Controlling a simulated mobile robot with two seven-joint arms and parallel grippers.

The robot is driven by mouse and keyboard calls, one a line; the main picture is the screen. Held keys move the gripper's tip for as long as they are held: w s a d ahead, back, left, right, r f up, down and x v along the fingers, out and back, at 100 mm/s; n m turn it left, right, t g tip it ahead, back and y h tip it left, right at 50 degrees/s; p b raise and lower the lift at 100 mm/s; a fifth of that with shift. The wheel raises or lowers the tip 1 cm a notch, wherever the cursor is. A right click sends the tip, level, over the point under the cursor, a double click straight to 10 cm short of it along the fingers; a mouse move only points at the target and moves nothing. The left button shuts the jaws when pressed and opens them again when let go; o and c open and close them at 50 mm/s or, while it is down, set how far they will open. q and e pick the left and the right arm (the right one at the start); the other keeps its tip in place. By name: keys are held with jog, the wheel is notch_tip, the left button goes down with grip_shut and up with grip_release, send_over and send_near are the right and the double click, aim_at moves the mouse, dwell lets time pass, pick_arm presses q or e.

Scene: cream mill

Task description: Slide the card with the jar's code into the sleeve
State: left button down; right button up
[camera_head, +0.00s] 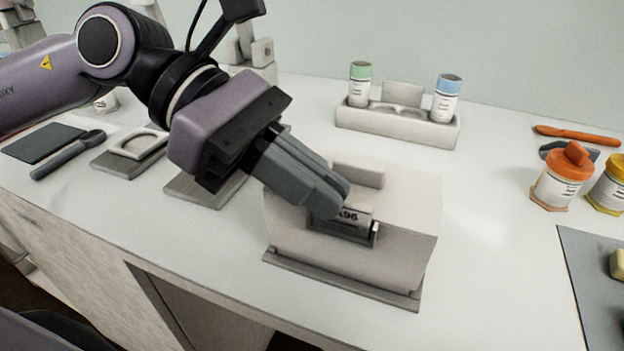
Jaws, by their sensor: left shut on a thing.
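My left gripper (333,207) reaches in from the left and is shut on a card (353,215) at the front of a cream block (405,230). The card's printed code is partly hidden by the fingers; its end looks like "96". A dark-framed sleeve (374,235) sits on the block's sloping front, and the card stands at this sleeve. I cannot tell how deep the card is in it. An orange-capped jar (560,180) and a yellow-capped jar (609,188) stand at the right; their labels are too small to read. My right gripper is not in view.
A rack (400,124) at the back holds a green-capped jar (359,88) and a blue-capped jar (446,99). An orange spatula (577,135) lies back right. A grey mat (592,262) is front right. A dark spoon (68,154) lies left. The table between block and jars is clear.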

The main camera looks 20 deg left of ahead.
pick_arm(q)
jog(key=c, duration=1.2)
grip_release()
jog(key=shift+f, duration=0.1)
jog(key=shift+r+p, duration=1.55)
jog(key=shift+r, duration=1.55)
